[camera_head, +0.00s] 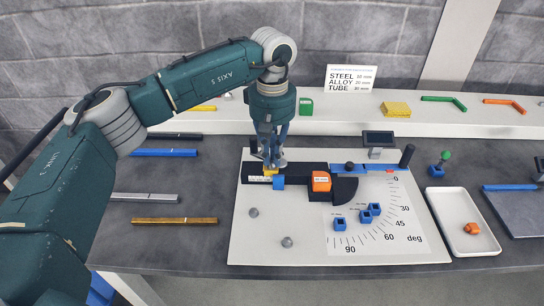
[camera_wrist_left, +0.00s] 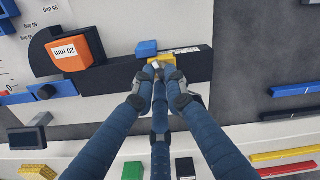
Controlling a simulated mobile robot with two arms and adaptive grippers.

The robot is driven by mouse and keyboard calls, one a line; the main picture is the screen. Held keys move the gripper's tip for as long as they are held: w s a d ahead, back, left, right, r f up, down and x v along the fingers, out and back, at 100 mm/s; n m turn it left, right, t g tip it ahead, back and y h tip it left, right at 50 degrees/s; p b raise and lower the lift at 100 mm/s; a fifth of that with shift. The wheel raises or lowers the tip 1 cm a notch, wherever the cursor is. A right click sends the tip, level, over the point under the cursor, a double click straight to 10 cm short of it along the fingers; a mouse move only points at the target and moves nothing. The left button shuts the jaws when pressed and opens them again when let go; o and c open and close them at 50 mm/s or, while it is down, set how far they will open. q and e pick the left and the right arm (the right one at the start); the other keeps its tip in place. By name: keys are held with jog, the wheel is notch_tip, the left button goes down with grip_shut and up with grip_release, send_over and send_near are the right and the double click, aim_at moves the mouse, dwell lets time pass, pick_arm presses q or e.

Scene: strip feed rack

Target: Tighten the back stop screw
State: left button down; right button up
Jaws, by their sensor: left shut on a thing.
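My left gripper (camera_head: 270,163) points down at the left part of the black rail (camera_head: 302,169) on the white board. Its fingers are closed in the left wrist view (camera_wrist_left: 158,72) around a small pale piece, apparently the back stop screw (camera_wrist_left: 155,65), mostly hidden by the fingertips. A yellow block (camera_wrist_left: 162,57) sits on the rail right at the fingertips. A blue block (camera_head: 278,183) is against the rail's front side, also in the left wrist view (camera_wrist_left: 146,48). An orange block marked 20 mm (camera_head: 321,181) stands on the rail to the right. My right gripper is not in view.
The board (camera_head: 300,240) carries an angle scale, small blue blocks (camera_head: 340,223) and grey knobs (camera_head: 287,242). A white tray (camera_head: 455,240) with an orange piece (camera_head: 472,228) lies to the right. Coloured strips (camera_head: 165,152) lie left. A pale shelf (camera_head: 350,122) runs behind.

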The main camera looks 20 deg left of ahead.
pick_arm(q)
jog(key=shift+w+r+m+b, duration=0.1)
jog(key=shift+r+m+b, duration=0.05)
jog(key=shift+m, duration=0.95)
jog(key=shift+r+m+b, duration=0.1)
jog(key=shift+m+b, duration=0.05)
jog(key=shift+m, duration=0.95)
jog(key=c, duration=1.8)
grip_release()
jog(key=shift+o, duration=0.2)
jog(key=shift+f, duration=0.1)
notch_tip(320, 180, up, 12)
